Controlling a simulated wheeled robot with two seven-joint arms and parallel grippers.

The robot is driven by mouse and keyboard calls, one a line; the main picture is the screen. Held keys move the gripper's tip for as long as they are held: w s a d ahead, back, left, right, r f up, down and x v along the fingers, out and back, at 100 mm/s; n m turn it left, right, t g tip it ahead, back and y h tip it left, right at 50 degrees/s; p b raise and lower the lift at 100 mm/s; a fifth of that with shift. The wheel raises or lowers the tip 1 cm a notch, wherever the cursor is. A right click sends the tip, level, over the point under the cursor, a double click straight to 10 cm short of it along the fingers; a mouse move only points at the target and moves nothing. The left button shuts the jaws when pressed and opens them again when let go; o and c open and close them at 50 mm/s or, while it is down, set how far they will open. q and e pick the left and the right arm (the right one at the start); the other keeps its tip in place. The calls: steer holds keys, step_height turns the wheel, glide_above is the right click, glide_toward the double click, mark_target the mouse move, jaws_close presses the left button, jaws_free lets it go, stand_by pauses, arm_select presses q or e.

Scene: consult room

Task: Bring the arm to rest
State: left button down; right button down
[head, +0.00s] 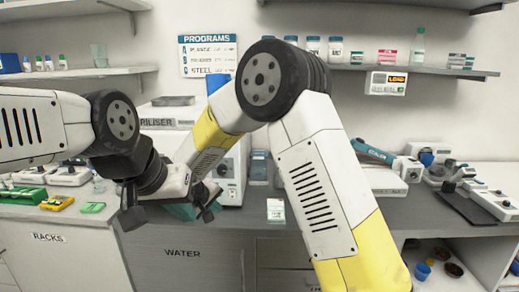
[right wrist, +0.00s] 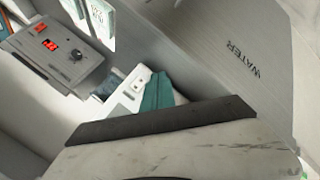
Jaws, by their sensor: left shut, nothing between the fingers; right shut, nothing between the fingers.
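My left arm comes in from the left, and its dark gripper (head: 131,217) hangs in front of the counter's front edge, over the cupboard doors. My right arm bends at a high elbow in the middle of the head view. Its forearm slopes down and left to the dark right gripper (head: 208,208), just in front of the counter. The two wrists overlap closely in this view, and I cannot tell whether they touch. Both grippers look shut and empty. The right wrist view shows a large pale part with a dark edge close to the camera.
The grey counter (head: 440,230) carries green racks (head: 24,194) at left, a steriliser (head: 170,118) behind my arms, and devices at right. A teal item (right wrist: 158,92) lies near the right gripper. Wall shelves (head: 430,70) hold bottles. An open cubby (head: 440,272) is lower right.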

steer(key=s+d+r+m+g, duration=0.1)
steer(key=s+d+r, duration=0.25)
steer(key=d, duration=0.35)
steer(key=s+d+r+m+g, duration=0.1)
steer(key=s+d+r+m, duration=0.1)
steer(key=d+r, duration=0.35)
steer(key=s+d+r+m+g, duration=0.1)
steer(key=s+d+r, duration=0.2)
steer(key=d, duration=0.5)
steer(key=s+d+r+m+y, duration=0.2)
steer(key=s+d, duration=0.1)
steer(key=s, duration=0.5)
steer(key=s+d+r+m+t+y, duration=0.1)
steer(key=s+d, duration=0.3)
steer(key=s, duration=0.5)
steer(key=shift+s+d+r+m+y, duration=0.25)
steer(key=shift+r+m+y, duration=0.35)
steer(key=shift+r+y, duration=0.3)
stand_by(3.4)
